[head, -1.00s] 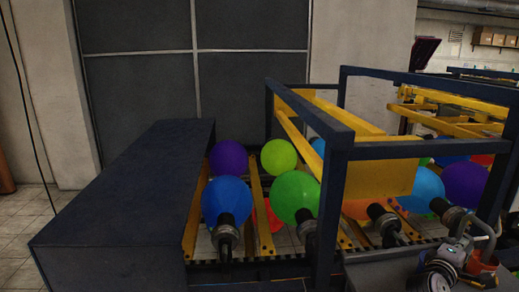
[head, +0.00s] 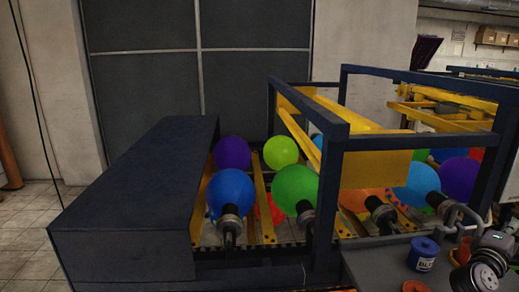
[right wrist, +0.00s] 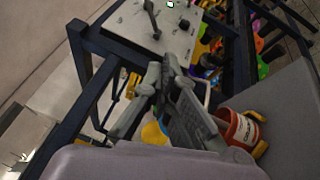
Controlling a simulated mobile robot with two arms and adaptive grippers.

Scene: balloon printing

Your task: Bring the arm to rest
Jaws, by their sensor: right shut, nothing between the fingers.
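My right gripper (right wrist: 162,78) is shut and empty in the right wrist view. Its grey fingers hang in front of the machine frame, apart from the red can. My right arm shows at the lower right corner of the head view, where its fingers cannot be made out. My left gripper is not in view.
A blue labelled can (head: 423,256) stands on the grey ledge at lower right. A red labelled can (right wrist: 240,131) shows in the right wrist view. The balloon machine's dark frame (head: 330,190) holds several balloons, including a green one (head: 296,187). A dark cover (head: 135,175) stands left; floor is clear beside it.

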